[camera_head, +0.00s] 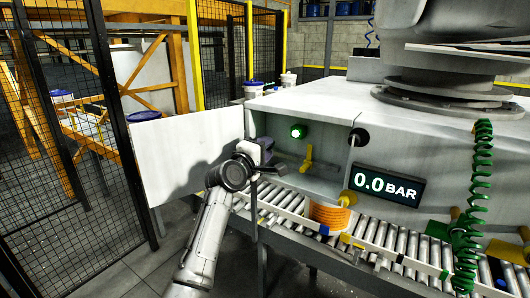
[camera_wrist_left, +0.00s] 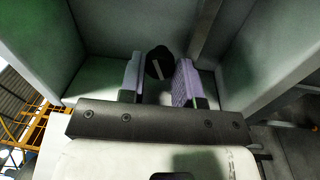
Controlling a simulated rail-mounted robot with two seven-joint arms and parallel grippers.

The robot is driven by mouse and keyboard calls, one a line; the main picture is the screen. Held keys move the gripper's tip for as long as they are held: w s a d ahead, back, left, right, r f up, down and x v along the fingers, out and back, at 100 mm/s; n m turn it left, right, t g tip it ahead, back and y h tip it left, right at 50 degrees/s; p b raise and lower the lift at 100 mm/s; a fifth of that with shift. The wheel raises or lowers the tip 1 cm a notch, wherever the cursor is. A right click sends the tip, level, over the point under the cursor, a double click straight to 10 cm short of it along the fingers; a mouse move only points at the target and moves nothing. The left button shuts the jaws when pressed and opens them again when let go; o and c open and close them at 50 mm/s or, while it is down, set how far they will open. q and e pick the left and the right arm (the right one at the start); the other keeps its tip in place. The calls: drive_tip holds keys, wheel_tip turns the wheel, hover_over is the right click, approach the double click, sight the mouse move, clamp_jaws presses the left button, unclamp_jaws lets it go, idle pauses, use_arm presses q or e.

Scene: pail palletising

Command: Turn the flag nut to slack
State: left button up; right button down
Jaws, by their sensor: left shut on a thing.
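My left gripper (camera_head: 264,150) reaches into the open cabinet in the white housing, at its left side. In the left wrist view, the two purple-grey fingers of my left gripper (camera_wrist_left: 160,72) stand on either side of a dark round piece with a pale bar, apparently the flag nut (camera_wrist_left: 158,62). The gripper is shut on it. In the head view, the gripper hides this piece. The bar's exact angle is hard to tell. My right gripper is in neither view.
The white cabinet door (camera_head: 195,150) stands open at the left. A yellow lever (camera_head: 307,158) and a lit green lamp (camera_head: 298,131) are inside the cabinet. A display (camera_head: 382,185) reads 0.0 BAR. A roller conveyor (camera_head: 375,232) runs below, with an orange ribbed piece (camera_head: 330,214).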

use_arm(q)
drive_tip(key=shift+m, duration=0.7)
drive_tip(key=o, duration=0.6)
drive_tip(key=shift+o, duration=0.2)
drive_tip(key=shift+a, duration=0.1)
drive_tip(key=b+v, duration=0.2)
drive_tip(key=v, duration=1.1)
drive_tip(key=shift+s+a, duration=0.3)
drive_tip(key=shift+f, duration=0.15)
drive_tip(key=shift+m, duration=0.3)
